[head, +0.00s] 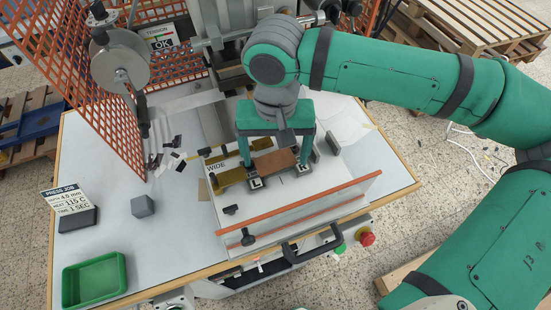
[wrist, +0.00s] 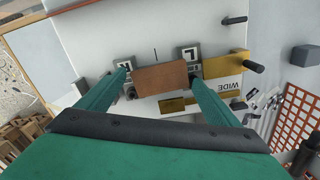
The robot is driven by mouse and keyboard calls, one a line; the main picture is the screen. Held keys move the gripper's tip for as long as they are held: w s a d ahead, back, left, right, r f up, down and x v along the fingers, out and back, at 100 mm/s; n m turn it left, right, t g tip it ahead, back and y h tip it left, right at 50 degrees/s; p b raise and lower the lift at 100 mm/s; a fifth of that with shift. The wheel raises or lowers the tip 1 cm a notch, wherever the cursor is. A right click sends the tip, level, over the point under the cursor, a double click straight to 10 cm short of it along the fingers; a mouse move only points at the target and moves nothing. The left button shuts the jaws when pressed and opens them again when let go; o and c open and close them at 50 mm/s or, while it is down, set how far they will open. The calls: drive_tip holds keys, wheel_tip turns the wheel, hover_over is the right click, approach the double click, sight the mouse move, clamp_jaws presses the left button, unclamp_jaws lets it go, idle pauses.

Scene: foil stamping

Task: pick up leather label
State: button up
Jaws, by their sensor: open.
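The leather label (head: 275,162) is a brown rectangle lying on the white press bed between two small grey blocks marked with letters. It also shows in the wrist view (wrist: 161,79), with the L block (wrist: 189,54) and the R block (wrist: 122,64) beside its ends. My gripper (head: 276,168) is open, pointing down over the label. In the wrist view my gripper (wrist: 161,82) has one green finger near each end of the label. I cannot tell whether the fingertips touch the label or the blocks.
A clear guard with an orange edge (head: 300,205) stands in front of the bed. An orange mesh screen (head: 85,75) rises at left. A green tray (head: 95,281) and grey block (head: 143,206) sit on the table.

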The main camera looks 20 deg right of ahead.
sight(276, 163)
drive_tip(key=c, duration=0.8)
drive_tip(key=shift+r, duration=0.2)
drive_tip(key=r, duration=0.4)
drive_tip(key=shift+s, duration=0.2)
drive_tip(key=s+r, duration=0.3)
drive_tip(key=s, duration=0.1)
drive_tip(key=s+r, duration=0.3)
drive_tip(key=s, duration=0.2)
drive_tip(key=s+r, duration=0.3)
drive_tip(key=s, duration=0.1)
drive_tip(key=shift+s+d, duration=0.2)
drive_tip(key=shift+d, duration=0.05)
drive_tip(key=shift+s, duration=0.1)
